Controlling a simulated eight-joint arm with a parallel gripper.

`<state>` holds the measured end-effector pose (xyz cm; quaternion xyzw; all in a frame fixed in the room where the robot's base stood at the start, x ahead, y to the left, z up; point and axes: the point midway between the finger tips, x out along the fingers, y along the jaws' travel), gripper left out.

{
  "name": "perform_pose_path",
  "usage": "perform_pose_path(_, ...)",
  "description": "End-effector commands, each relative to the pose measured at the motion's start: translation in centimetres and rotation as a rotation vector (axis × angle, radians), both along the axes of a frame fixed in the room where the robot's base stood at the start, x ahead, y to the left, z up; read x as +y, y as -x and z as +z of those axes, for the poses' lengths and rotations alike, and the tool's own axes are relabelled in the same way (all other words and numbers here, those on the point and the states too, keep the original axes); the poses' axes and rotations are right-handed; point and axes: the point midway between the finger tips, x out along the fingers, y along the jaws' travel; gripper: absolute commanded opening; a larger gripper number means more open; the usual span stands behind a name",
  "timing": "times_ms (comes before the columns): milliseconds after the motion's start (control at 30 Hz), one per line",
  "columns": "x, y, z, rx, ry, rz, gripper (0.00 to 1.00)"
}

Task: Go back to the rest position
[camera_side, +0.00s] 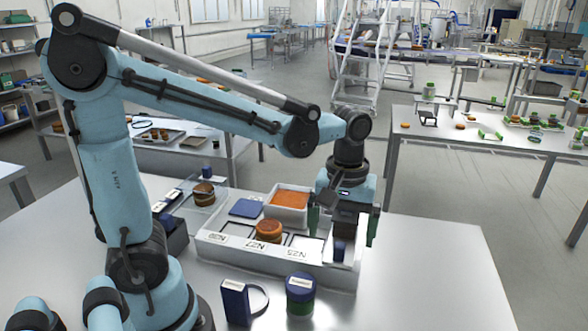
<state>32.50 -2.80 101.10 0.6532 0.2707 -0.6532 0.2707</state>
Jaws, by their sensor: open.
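My gripper (343,235) is open, with its two green fingers spread apart. It points down over the right end of a white compartment tray (225,252) on the metal table. A small dark blue object (339,252) shows below the palm, between the fingers; I cannot tell whether it touches them. A brown filled round (268,230) sits in the tray's middle part. Another stack of brown rounds (204,193) stands behind the tray at the left.
A white box with orange filling (289,199) and a blue flat piece (247,208) lie at the tray's back. A dark blue box (236,303) and a blue-green jar (300,294) stand in front. The table's right side (430,275) is clear.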

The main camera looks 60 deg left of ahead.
Motion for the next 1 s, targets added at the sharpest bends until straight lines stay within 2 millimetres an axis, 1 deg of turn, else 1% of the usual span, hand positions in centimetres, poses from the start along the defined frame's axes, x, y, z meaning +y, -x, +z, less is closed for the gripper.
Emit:
perform_pose_path(100, 0.0, 0.0, 1.0, 0.0, 0.0, 0.0, 0.98)
perform_pose_path(200, 0.0, 0.0, 1.5, 0.0, 0.0, 0.0, 0.98)
perform_pose_path(533, 0.0, 0.0, 1.6, -0.001, 0.0, -0.002, 0.98)
perform_pose_path(633, 0.1, 0.3, 1.7, -0.023, 0.002, -0.028, 0.98)
perform_pose_path(767, 0.6, 1.0, 2.0, -0.113, 0.0, -0.138, 0.98)
perform_pose_path(1000, 1.8, 2.7, 2.1, -0.371, -0.076, -0.463, 0.98)
